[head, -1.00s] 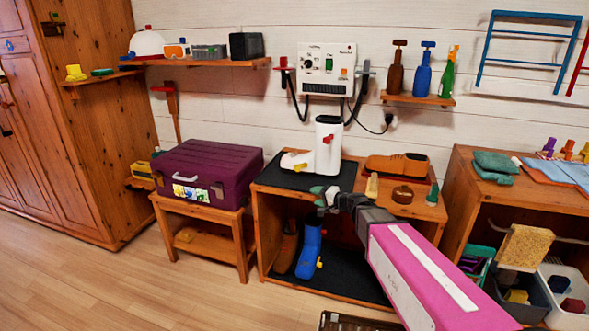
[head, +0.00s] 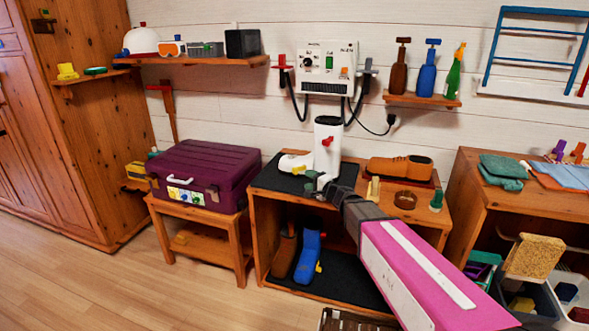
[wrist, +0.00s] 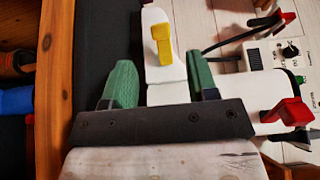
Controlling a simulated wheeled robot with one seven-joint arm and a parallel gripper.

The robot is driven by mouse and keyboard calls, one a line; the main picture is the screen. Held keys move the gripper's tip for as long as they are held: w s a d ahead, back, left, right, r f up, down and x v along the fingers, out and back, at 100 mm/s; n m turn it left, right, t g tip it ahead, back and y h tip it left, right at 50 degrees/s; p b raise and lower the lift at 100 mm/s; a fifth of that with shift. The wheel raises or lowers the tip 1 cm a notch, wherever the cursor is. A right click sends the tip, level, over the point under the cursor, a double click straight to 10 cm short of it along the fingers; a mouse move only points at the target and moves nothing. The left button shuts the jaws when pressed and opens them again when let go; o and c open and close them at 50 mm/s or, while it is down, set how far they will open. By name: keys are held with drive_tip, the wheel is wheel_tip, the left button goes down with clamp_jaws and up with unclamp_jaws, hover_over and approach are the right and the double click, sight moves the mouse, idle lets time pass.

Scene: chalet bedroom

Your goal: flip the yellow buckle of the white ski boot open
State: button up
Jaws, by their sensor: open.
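The white ski boot (head: 326,160) stands upright on a dark mat on the wooden bench, its toe pointing left. It has a red buckle (head: 327,141) high on its shaft. The yellow buckle (wrist: 161,42) shows in the wrist view on the white boot (wrist: 165,75), lying along its surface; I cannot tell clearly how far it is lifted. My gripper (wrist: 162,82) is open, with its two green fingers on either side of the white boot part below the yellow buckle. In the head view, my gripper (head: 317,182) is in front of the boot's lower part and hides some of it.
A brown shoe (head: 400,168) and a brown ring (head: 405,199) are on the bench to the right. A blue boot (head: 308,256) stands on the shelf below. A purple case (head: 205,172) is on the left stool. The heater unit (head: 327,68) hangs behind.

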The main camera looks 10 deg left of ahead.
sight(297, 173)
drive_tip(key=shift+w, duration=0.3)
drive_tip(key=shift+w+a, duration=0.15)
drive_tip(key=shift+a, duration=0.1)
drive_tip(key=x, duration=1)
drive_tip(key=shift+w+a, duration=0.1)
drive_tip(key=c, duration=0.9)
